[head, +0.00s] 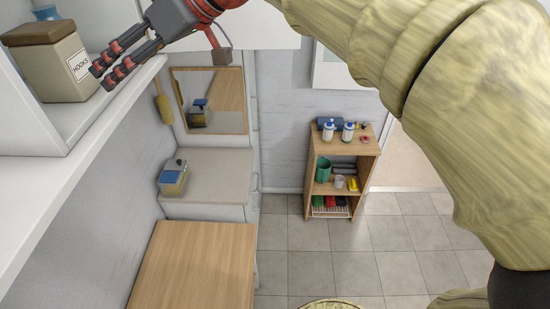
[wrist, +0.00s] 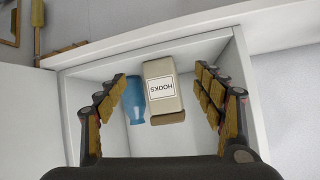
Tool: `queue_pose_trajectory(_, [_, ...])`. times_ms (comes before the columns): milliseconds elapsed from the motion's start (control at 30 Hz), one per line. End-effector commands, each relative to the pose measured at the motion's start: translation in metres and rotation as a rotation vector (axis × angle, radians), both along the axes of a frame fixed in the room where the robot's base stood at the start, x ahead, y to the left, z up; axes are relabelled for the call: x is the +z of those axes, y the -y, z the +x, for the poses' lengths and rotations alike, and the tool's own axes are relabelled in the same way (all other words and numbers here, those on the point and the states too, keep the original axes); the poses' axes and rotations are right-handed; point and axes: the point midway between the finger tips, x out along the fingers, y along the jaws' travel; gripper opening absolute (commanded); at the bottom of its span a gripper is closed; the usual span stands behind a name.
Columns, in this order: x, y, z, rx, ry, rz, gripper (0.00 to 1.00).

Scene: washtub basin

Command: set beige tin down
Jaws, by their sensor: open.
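The beige tin (head: 50,66), a squarish box with a "HOOKS" label and a brown lid, stands on a white shelf (head: 92,115) at the upper left of the head view. In the wrist view the beige tin (wrist: 162,88) is ahead, inside a white compartment, between the spread fingers. My gripper (head: 110,70) is open and just to the right of the tin in the head view; its fingers also show in the wrist view (wrist: 160,110). The fingers look apart from the tin, which rests on the shelf.
A blue vase (wrist: 134,98) stands close beside the tin. White compartment walls (wrist: 243,80) border both sides. Below are a wooden table (head: 195,265), a counter with a blue-lidded container (head: 173,178), and a wooden shelf unit (head: 311,175) with bottles. The tiled floor is clear.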

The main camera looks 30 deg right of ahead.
Motion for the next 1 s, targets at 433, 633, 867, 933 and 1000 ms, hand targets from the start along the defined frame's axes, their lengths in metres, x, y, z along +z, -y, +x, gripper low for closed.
queue_pose_trajectory(433, [-0.235,0.128,-0.174,-0.622,-0.376,-0.262,0.69])
queue_pose_trajectory(633, [-0.288,0.162,-0.214,-0.771,-0.400,-0.317,0.69])
queue_pose_trajectory(867, [-0.299,0.170,-0.222,-0.805,-0.404,-0.327,0.69])
queue_pose_trajectory(933, [-0.299,0.170,-0.222,-0.803,-0.404,-0.327,0.69])
queue_pose_trajectory(1000, [-0.298,0.170,-0.222,-0.803,-0.404,-0.327,0.69])
